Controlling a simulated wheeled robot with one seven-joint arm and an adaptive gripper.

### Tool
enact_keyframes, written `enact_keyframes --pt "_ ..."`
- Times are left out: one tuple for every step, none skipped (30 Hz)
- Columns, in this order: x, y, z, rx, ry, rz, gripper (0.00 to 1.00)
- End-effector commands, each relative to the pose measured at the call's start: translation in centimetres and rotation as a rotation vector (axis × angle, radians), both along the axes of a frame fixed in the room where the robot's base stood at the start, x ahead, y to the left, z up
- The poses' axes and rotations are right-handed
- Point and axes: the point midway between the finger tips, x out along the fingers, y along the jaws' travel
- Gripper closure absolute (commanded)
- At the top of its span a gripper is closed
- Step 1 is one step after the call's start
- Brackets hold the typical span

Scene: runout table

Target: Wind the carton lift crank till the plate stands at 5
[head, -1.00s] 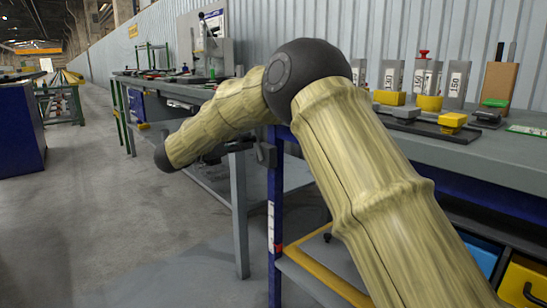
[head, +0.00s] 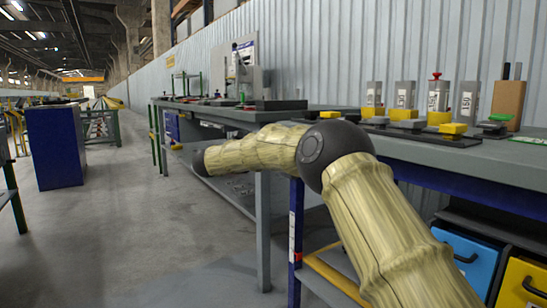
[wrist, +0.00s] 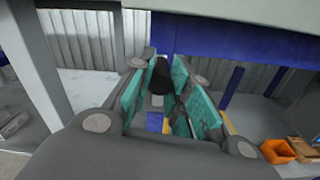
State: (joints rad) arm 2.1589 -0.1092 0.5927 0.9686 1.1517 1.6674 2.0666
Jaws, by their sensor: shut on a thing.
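In the wrist view, my gripper (wrist: 166,66) has its two teal-padded fingers around a black, rounded grip (wrist: 160,77), which looks like the crank's handle. The fingers are closed on it. The crank's arm and shaft cannot be made out. The lift's plate and its scale are not recognisable in either view, so the plate's height cannot be read. In the head view, my arm reaches left along the front of the grey workbench (head: 420,151), and my gripper is out of sight.
Labelled grey blocks (head: 405,95) and yellow pieces stand on the bench at right. Blue (head: 466,262) and yellow (head: 522,285) bins sit below. A grey bench leg (head: 263,230) stands beside my arm. An orange bin (wrist: 277,152) shows in the wrist view.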

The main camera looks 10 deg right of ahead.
Motion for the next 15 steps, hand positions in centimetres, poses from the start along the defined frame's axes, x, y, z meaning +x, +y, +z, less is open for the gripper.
enact_keyframes --pt "-0.16 0.43 0.13 -0.002 0.000 0.004 1.00" --pt "-0.18 0.36 0.12 -0.002 0.000 0.003 1.00" --pt "-0.19 0.28 0.11 -0.002 0.000 0.002 1.00" --pt "-0.21 0.22 0.11 -0.002 0.001 0.001 1.00" --pt "-0.22 0.17 0.10 -0.002 0.001 0.000 1.00" --pt "-0.23 0.10 0.08 -0.002 0.001 -0.001 1.00" --pt "-0.24 0.06 0.06 -0.002 0.001 -0.001 1.00" --pt "-0.24 0.02 0.06 -0.002 0.002 -0.002 1.00" --pt "-0.25 -0.02 0.04 -0.003 0.002 -0.003 0.76" --pt "-0.26 -0.05 0.04 -0.003 0.002 -0.003 0.70" --pt "-0.27 -0.07 0.03 -0.003 0.002 -0.003 0.65" --pt "-0.26 -0.10 0.01 -0.002 0.002 -0.004 0.61" --pt "-0.27 -0.11 0.01 -0.003 0.003 -0.004 0.57" --pt "-0.25 -0.12 0.02 -0.003 0.003 -0.004 0.57" --pt "-0.25 -0.12 0.04 -0.002 0.002 -0.004 0.57"
